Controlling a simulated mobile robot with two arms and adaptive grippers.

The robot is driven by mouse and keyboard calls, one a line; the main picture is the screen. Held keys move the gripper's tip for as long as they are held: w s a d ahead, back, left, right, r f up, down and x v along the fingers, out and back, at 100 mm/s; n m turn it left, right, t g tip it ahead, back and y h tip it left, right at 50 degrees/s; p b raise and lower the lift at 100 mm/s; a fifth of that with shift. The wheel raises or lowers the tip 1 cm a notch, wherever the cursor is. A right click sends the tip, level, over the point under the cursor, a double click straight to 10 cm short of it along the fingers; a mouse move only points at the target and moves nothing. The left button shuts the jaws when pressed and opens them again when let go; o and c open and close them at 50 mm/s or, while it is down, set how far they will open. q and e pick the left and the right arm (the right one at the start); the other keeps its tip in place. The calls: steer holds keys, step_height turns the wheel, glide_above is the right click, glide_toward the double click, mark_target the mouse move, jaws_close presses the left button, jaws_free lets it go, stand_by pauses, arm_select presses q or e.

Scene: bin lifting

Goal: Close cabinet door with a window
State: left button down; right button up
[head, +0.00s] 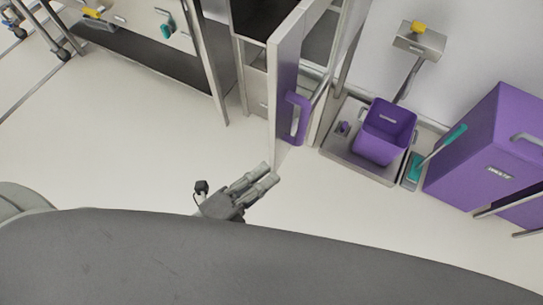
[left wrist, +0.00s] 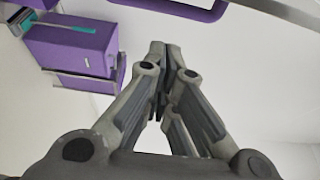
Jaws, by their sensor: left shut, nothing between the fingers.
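The cabinet door (head: 287,65) stands open, swung out from the cabinet toward me and seen nearly edge-on, so I cannot make out its window. A purple handle (head: 299,118) is on its right side. My left gripper (head: 272,173) is shut and empty, just in front of the door's near lower end. I cannot tell whether it touches the door. In the left wrist view the shut fingers (left wrist: 159,60) point up, below a purple bar (left wrist: 175,9) that looks like the handle. My right gripper is not in view.
A purple bin (head: 385,131) stands on a grey tray right of the door. A large purple box (head: 490,150) is at the right, with a teal-handled tool beside it. A shelf unit (head: 140,60) stands at upper left. Open floor (head: 130,160) lies left of the gripper.

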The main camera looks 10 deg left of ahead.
arm_select(q)
steer(key=w+d+p, duration=0.1)
steer(key=w, duration=0.2)
steer(key=w+p, duration=0.1)
steer(key=w, duration=0.2)
steer(key=w+d+p, duration=0.1)
steer(key=w+p, duration=0.1)
steer(key=w, duration=0.1)
steer(key=shift+d, duration=0.3)
steer(key=shift+a, duration=0.3)
steer(key=shift+a, duration=0.1)
